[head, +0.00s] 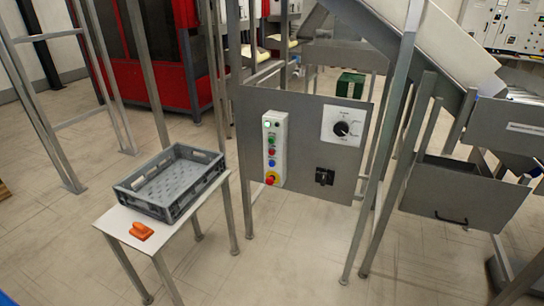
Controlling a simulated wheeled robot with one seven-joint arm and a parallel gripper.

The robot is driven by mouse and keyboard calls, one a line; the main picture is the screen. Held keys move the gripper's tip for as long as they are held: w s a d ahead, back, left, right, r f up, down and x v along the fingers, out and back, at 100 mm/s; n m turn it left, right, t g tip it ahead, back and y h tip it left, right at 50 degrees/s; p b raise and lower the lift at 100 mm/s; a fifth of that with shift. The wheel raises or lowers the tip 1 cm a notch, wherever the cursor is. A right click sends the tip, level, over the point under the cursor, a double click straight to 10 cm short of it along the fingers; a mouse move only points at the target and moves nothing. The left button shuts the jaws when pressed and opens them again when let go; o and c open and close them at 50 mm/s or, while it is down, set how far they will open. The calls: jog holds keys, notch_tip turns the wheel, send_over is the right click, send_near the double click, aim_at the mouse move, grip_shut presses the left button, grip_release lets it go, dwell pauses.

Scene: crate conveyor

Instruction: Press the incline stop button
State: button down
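A white button box (274,148) is mounted upright on the left part of a grey panel (310,125) under the conveyor frame. It carries a column of small buttons, among them a green button (271,139) and a red button (271,151) below it. The labels are too small to read, so I cannot tell which button is the incline stop. My gripper is not in view.
A black rotary dial (341,128) and a black switch (324,176) are on the same panel. A small white table (118,222) at left front holds a grey crate (150,209) and an orange object (141,231). Steel posts stand right of the panel. The floor (275,255) before it is clear.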

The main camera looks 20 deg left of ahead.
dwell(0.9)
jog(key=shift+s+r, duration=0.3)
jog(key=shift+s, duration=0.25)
